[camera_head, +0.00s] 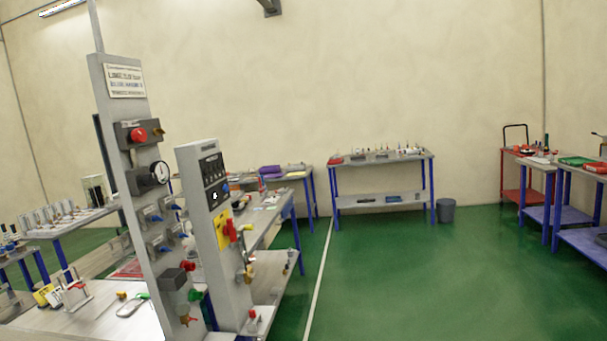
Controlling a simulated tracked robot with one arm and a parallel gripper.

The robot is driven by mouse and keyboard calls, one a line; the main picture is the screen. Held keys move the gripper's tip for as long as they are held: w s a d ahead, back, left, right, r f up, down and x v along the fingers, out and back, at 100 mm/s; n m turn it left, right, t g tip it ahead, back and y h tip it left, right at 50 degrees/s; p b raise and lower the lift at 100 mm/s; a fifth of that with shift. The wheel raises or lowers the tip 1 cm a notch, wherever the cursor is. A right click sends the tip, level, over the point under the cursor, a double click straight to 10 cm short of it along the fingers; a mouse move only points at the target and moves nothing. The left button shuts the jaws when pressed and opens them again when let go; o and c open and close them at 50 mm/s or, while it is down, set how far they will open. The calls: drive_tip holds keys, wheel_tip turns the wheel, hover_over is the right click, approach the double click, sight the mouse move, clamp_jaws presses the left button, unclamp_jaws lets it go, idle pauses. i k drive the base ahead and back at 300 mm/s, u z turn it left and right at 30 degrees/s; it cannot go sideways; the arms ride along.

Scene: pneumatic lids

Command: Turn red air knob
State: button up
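A tall grey panel (108,150) stands at the left, tilted in the picture. Near its top a round red knob (138,134) sits on a dark grey box. Lower on the panel a smaller red knob (187,266) is on the side of another dark box (173,279). A red handle on a yellow plate (227,231) is on the shorter grey panel (205,160) to the right. I cannot tell from the picture which red part is the air knob. My gripper is not in view.
A pressure gauge (160,172) and several blue-handled valves (153,213) are on the tall panel. A cluttered workbench (105,322) lies at the panels' base. Blue-legged tables (385,200) stand along the back and right. The green floor (410,285) at centre right is clear.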

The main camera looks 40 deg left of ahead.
sight(138, 135)
drive_tip(key=u, duration=0.05)
drive_tip(key=i, duration=1.4)
drive_tip(key=u, duration=0.95)
drive_tip(key=i, duration=1.05)
drive_tip(key=u, duration=0.55)
drive_tip(key=k, duration=0.75)
drive_tip(key=u, duration=0.25)
drive_tip(key=i, duration=0.75)
drive_tip(key=z, duration=0.15)
